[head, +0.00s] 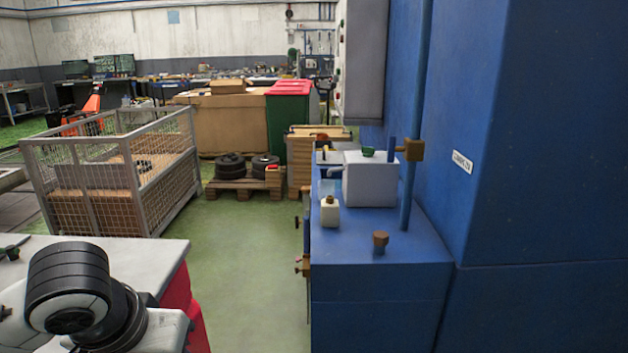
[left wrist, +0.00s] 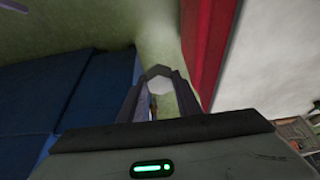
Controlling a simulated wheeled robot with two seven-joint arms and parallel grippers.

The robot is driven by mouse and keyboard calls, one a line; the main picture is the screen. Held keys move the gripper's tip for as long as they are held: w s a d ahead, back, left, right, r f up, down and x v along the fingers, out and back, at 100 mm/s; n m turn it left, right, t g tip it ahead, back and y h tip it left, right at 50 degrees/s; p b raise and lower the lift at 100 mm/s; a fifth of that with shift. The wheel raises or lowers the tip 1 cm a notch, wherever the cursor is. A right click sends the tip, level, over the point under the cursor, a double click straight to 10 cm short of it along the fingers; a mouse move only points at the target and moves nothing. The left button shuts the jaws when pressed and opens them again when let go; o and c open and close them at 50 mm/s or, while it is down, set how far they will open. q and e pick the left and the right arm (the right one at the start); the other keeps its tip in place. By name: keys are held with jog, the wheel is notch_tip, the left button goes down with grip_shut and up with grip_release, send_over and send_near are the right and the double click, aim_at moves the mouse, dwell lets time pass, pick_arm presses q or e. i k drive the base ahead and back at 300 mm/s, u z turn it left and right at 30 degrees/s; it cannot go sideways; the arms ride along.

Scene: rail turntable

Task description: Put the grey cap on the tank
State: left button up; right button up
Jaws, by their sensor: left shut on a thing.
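In the left wrist view my left gripper (left wrist: 158,92) is shut on a pale grey, six-sided piece, the grey cap (left wrist: 158,73), held between its fingertips over the green floor. In the head view the white box-shaped tank (head: 369,186) stands on the blue bench (head: 345,265) at right of centre. A green cap-like piece (head: 367,152) sits on its top. The tank's opening cannot be made out. Part of my left arm shows at the lower left of the head view, but its gripper does not. My right gripper is in neither view.
A cream bottle (head: 330,212) and a brown knob (head: 380,240) stand on the bench before the tank. A blue upright pipe (head: 414,130) with a brown clamp (head: 412,150) rises at the tank's right. A tall blue cabinet (head: 540,150) bounds the right. Green floor (head: 245,260) is clear left of the bench.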

aim_at(336, 250)
jog(key=z, duration=0.4)
jog(key=i, duration=1)
jog(key=z, duration=0.15)
